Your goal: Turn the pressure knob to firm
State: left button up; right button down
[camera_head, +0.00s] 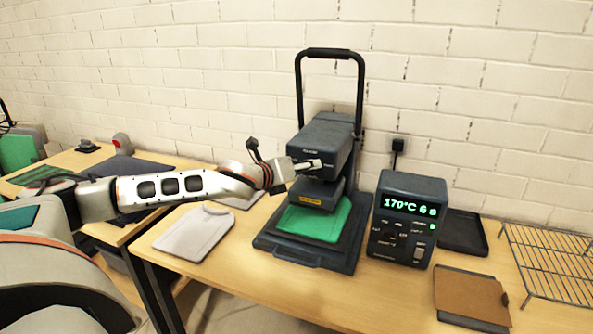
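The heat press (335,135) stands on the wooden table with its tall black handle raised. My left gripper (316,164) is at the front of the press head, overlapping it in the picture. I cannot tell whether it touches the head or whether its fingers are open or shut. No pressure knob shows clearly on the press; the gripper hides part of its front. The control box (410,190), right of the press, shows "170°C 6 s" in green. Its panel has small dark controls with labels too small to read. My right gripper is not in view.
A green cloth (313,222) lies on the press's lower plate. A pale folded garment (194,234) lies to the left. A brown board (470,296), a dark tray (462,232) and a wire rack (552,262) lie on the right. The table front is clear.

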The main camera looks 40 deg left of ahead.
pick_arm(q)
jog(key=v, duration=1.1)
jog(key=shift+s, duration=0.4)
jog(key=s+d+f+n+h, duration=0.1)
jog(key=s+d+f+n, duration=0.1)
jog(key=d+f+n, duration=0.35)
jog(key=s+d+f+n+h, duration=0.1)
jog(key=s+d+f+n, duration=0.1)
jog(key=d+f, duration=0.7)
jog(key=s+a+f+n+g+y, duration=0.3)
jog(key=s+a+f+n+g, duration=0.1)
jog(key=s+f+n, duration=0.5)
jog(key=s+a+f+n+g+y, duration=0.35)
jog(key=s+f+n, duration=0.3)
jog(key=s, duration=0.55)
jog(key=w+d+f+n+t+h, duration=0.1)
jog(key=d+f+h, duration=0.5)
jog(key=d+f, duration=0.8)
notch_tip(320, 180, down, 2)
jog(key=shift+w+d+f+n+t, duration=0.1)
jog(key=shift+w+d+n+t, duration=0.15)
jog(key=shift+n+t, duration=0.8)
